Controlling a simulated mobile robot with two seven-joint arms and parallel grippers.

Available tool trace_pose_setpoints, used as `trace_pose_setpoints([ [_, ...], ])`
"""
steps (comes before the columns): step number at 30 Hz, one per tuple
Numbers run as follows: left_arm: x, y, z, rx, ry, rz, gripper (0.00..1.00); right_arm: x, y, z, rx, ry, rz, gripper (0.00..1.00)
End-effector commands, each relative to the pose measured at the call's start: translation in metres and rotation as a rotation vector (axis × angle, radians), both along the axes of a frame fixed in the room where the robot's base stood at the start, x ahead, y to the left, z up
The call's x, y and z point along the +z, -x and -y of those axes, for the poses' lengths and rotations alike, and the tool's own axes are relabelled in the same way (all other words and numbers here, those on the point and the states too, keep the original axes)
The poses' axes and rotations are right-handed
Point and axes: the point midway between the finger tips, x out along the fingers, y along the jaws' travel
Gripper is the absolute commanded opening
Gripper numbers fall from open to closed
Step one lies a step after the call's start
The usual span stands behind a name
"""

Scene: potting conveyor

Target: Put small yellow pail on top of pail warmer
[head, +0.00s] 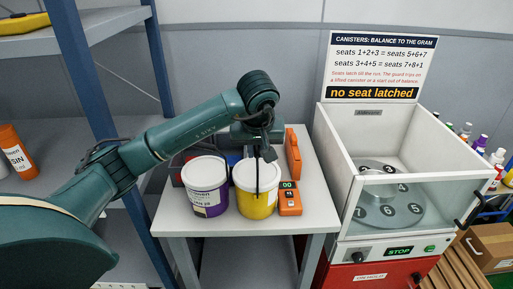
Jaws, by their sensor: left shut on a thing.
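A yellow pail (257,204) with a white upper part stands on the small grey table, beside a purple pail (206,197). My left gripper (258,160) comes down over the yellow pail from behind and is shut at its upper part; a thin dark finger shows in front of its white side. The exact grip is partly hidden by the wrist. I cannot make out which thing is the pail warmer; red and blue items behind the pails are mostly hidden by my arm. My right gripper is not in view.
An orange device (290,203) with a display sits close right of the yellow pail, and an orange case (293,152) is behind it. A white open-topped machine (346,180) with numbered seats stands right of the table (225,226). Blue-framed shelves (72,70) are at left.

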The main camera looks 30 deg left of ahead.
Motion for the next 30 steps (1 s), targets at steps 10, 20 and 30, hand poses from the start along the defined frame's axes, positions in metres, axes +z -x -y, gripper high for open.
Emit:
trace_pose_setpoints([
  [10, 0.0, -0.001, 0.0, 0.0, 0.0, 0.008, 0.0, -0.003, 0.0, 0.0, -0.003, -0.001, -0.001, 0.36],
  [20, -0.002, 0.0, 0.0, 0.0, -0.001, 0.001, 0.35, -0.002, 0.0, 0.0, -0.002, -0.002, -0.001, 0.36],
  [30, 0.011, 0.002, 0.002, -0.001, -0.001, 0.005, 0.35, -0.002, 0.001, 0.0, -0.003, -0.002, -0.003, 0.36],
])
